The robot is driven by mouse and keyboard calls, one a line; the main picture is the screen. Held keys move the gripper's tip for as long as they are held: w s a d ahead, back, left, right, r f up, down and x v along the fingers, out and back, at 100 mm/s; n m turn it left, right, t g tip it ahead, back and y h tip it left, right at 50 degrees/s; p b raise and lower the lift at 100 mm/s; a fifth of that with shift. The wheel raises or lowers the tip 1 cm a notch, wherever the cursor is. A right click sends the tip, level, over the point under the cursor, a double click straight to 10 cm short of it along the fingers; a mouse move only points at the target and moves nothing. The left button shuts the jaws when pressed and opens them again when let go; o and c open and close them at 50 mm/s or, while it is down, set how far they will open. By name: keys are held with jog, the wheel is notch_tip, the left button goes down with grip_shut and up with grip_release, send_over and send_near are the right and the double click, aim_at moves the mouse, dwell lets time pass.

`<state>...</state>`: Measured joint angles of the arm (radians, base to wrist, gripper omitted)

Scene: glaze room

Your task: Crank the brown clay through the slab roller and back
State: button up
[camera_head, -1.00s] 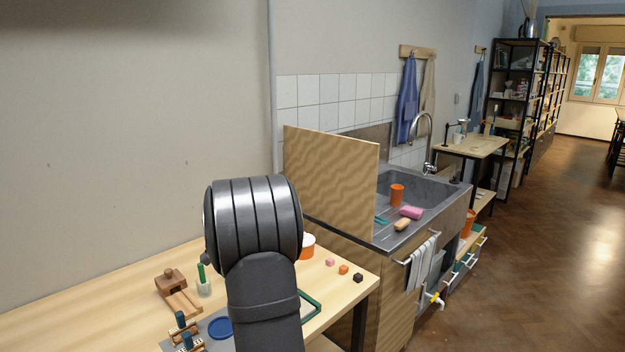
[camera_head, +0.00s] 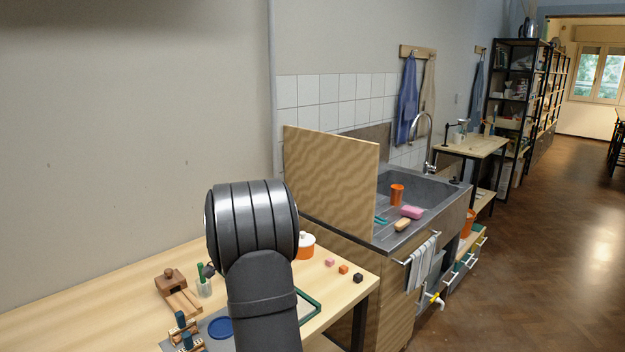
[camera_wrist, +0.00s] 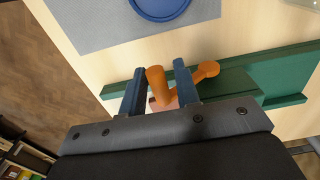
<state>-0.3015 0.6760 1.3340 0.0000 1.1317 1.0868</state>
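The slab roller is a green frame at the right of the bench in the head view (camera_head: 309,304), partly behind my arm. In the wrist view its green body (camera_wrist: 282,77) runs across the right side. An orange crank (camera_wrist: 206,72) with an upright orange handle (camera_wrist: 156,84) shows there. My gripper (camera_wrist: 159,66) has its two dark blue fingers spread on either side of the handle, with a gap visible at the right finger. A small pinkish piece (camera_wrist: 163,104) lies below the handle. I cannot make out the brown clay. My gripper's fingers are hidden in the head view.
A blue disc (camera_head: 219,327) lies on a grey mat left of the roller. A wooden block tool (camera_head: 172,283) and a glass with a green item (camera_head: 204,287) stand further left. An orange-and-white pot (camera_head: 306,246) and small cubes (camera_head: 343,269) sit behind. A wooden panel (camera_head: 330,180) separates the sink.

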jog(key=shift+w+a+r, duration=0.95)
jog(key=shift+a, duration=0.05)
jog(key=shift+w+a+r, duration=0.25)
jog(key=shift+w+a, duration=0.2)
jog(key=shift+w, duration=0.05)
jog(key=shift+w+a+r, duration=0.25)
jog(key=shift+w+a, duration=0.15)
jog(key=shift+w, duration=0.05)
jog(key=shift+a, duration=0.1)
jog(key=shift+w+a, duration=1)
jog(key=shift+w, duration=0.1)
